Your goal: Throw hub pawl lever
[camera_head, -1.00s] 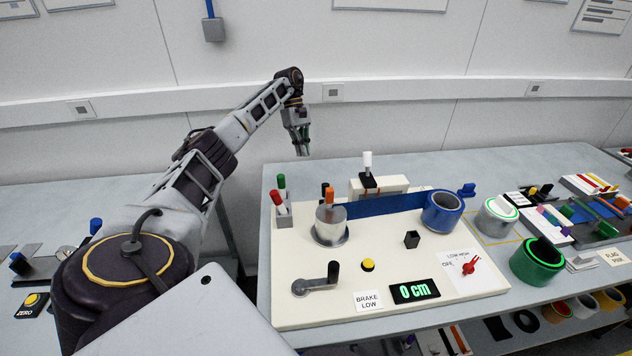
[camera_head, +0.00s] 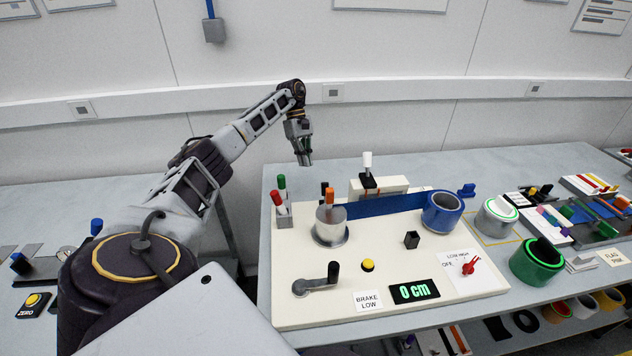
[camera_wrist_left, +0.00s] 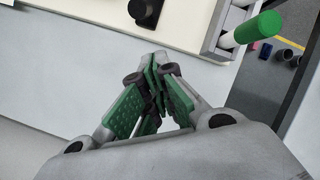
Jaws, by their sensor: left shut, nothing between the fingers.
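A silver hub (camera_head: 329,236) stands on the cream board (camera_head: 390,270), with an orange-tipped lever (camera_head: 329,197) upright at its top; I take this to be the pawl lever. My left gripper (camera_head: 305,161) hangs above and behind the hub, pointing down, apart from the lever. In the left wrist view its green-padded fingers (camera_wrist_left: 157,72) are together with nothing between them. The lever cannot be made out clearly in that view. My right gripper is not in view.
A holder with red and green markers (camera_head: 281,198) stands at the board's left edge. A white-topped lever (camera_head: 367,162) is behind.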

